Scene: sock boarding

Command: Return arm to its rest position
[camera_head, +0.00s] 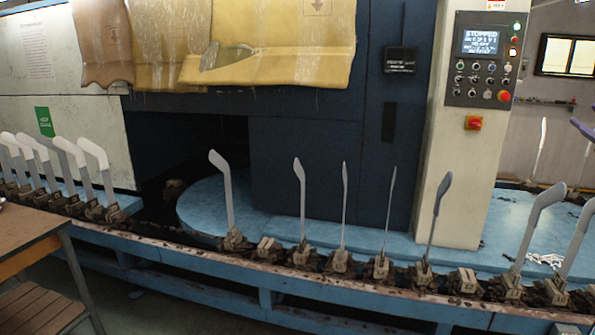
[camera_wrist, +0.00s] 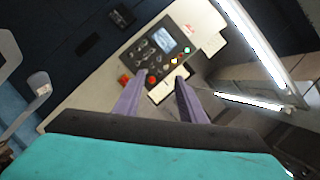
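My gripper (camera_wrist: 158,84) shows in the wrist view as two purple fingers with a clear gap between them. It is open and nothing is held between the fingers. In the head view a small purple tip, likely a finger of my gripper (camera_head: 582,129), shows at the right edge; the rest of the arm is out of the picture. The wrist view is tilted, with the control panel (camera_wrist: 155,55) behind the fingertips and apart from them.
Several upright sock boards (camera_head: 301,200) stand in clamps along the blue conveyor rail (camera_head: 270,278). The control pillar (camera_head: 460,160) and its panel (camera_head: 485,58) stand at right. Yellow curtains (camera_head: 240,50) hang over a dark opening. A wooden table (camera_head: 25,225) is at left.

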